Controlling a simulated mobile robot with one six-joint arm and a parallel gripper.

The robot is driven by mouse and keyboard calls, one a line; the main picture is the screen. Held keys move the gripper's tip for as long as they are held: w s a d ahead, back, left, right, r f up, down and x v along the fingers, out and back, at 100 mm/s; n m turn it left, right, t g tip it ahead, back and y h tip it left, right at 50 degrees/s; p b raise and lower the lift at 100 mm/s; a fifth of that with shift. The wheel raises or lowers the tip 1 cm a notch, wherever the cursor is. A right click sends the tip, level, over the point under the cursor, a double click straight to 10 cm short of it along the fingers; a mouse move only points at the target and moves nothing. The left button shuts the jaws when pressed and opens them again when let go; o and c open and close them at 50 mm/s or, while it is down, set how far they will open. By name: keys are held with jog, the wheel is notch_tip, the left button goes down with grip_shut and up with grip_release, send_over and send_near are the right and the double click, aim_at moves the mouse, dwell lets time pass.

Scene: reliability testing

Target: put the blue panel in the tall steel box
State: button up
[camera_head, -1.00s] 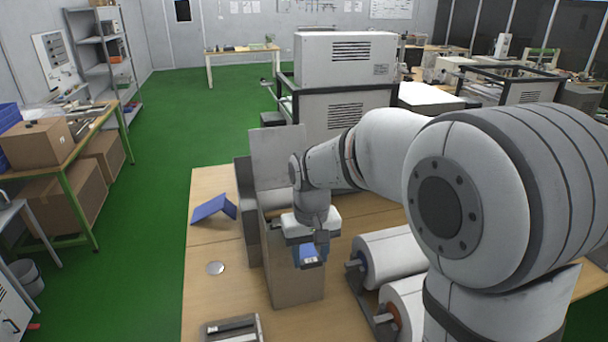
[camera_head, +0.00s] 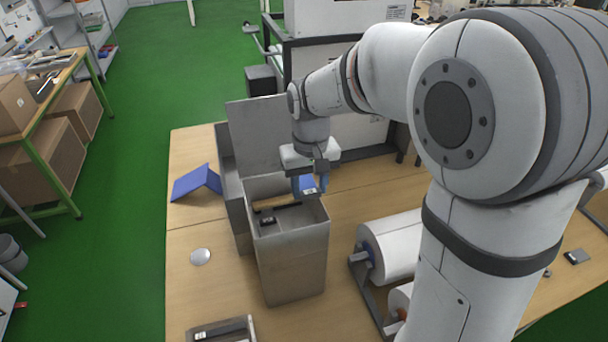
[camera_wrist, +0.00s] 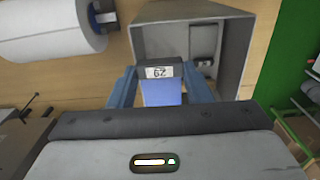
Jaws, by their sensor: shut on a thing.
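My gripper (camera_head: 309,184) is shut on a blue panel (camera_head: 308,182) with a dark, labelled end. In the wrist view the blue panel (camera_wrist: 162,92) sits between the two blue-grey fingers. The tall steel box (camera_head: 290,265) stands open on the table. The panel is over the far right part of its opening; I cannot tell how far its lower end is below the rim. A brown bar (camera_head: 278,202) and a dark labelled piece (camera_head: 268,220) show in the box. In the wrist view the box (camera_wrist: 248,50) opens beyond the fingers.
A grey sheet (camera_head: 258,135) stands upright in a second grey box behind. White rolls (camera_head: 392,247) on a rack are to the right. A small tray (camera_head: 243,335) is in front.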

aim_at(307, 198)
jog(key=shift+s+f, duration=0.1)
jog(key=shift+f, duration=0.3)
jog(key=shift+s+a+f+b, duration=0.1)
jog(key=shift+f+b, duration=1.3)
jog(key=shift+f, duration=1.55)
jog(key=shift+a+f+b, duration=0.1)
jog(key=shift+f+b, duration=1.25)
jog(key=shift+f, duration=1.55)
jog(key=o, duration=1)
jog(key=shift+o, duration=0.2)
jog(key=shift+r, duration=0.25)
jog(key=shift+a+r+b, duration=0.1)
jog(key=shift+r+b, duration=0.5)
jog(key=shift+r, duration=3.1)
